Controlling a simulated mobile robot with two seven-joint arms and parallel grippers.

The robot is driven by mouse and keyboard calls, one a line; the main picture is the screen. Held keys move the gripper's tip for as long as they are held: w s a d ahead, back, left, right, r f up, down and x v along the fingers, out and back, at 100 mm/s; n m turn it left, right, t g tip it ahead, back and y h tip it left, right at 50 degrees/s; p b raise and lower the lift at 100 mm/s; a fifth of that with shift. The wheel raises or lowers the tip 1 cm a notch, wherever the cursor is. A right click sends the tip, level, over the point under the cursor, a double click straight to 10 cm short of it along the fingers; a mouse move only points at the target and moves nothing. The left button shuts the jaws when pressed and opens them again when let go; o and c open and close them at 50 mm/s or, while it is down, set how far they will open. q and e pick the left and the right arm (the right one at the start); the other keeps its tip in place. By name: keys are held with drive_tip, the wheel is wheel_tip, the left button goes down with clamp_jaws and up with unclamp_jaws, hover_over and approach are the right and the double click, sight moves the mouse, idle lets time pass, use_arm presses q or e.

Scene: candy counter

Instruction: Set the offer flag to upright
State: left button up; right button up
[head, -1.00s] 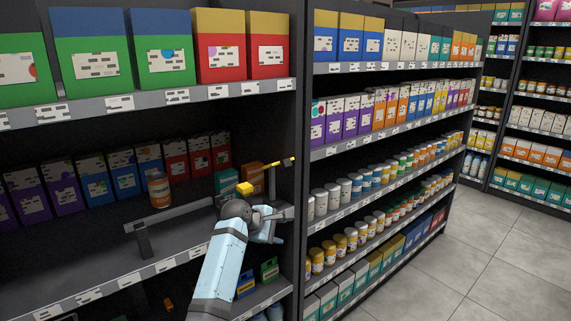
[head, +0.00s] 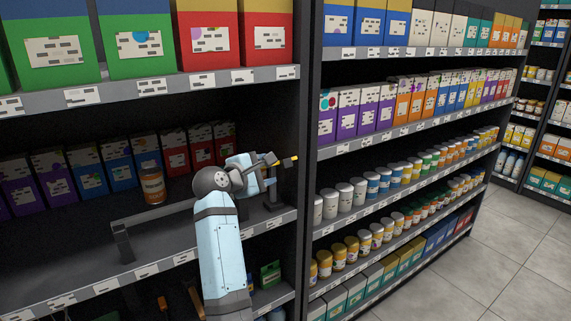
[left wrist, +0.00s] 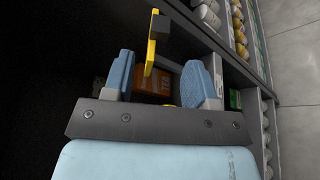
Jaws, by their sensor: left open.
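The offer flag (head: 288,162) is a yellow bar with a dark block near its outer end. In the head view it lies close to level, pointing right, at the right end of the middle shelf. It also shows in the left wrist view (left wrist: 151,55), where its lower part appears between my fingers. My left gripper (head: 264,172) is open right beside the flag and hides its inner end in the head view. In the left wrist view the two blue fingers (left wrist: 161,80) are apart, with gaps to the bar; contact does not show. My right gripper is not in view.
A grey rail on posts (head: 122,243) runs along the middle shelf (head: 150,262). An orange-labelled jar (head: 153,187) and a row of boxes (head: 90,180) stand behind it. A dark upright panel (head: 308,120) is close right of the flag. The stocked shelves beyond it border a clear floor (head: 450,285).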

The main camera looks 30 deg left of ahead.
sight(283, 164)
use_arm(q)
drive_tip(key=w, duration=0.2)
drive_tip(key=w+f, duration=0.1)
drive_tip(key=w, duration=0.5)
drive_tip(key=shift+w+d+f, duration=0.2)
drive_tip(key=shift+d+f, duration=0.05)
drive_tip(key=shift+f, duration=0.05)
clamp_jaws()
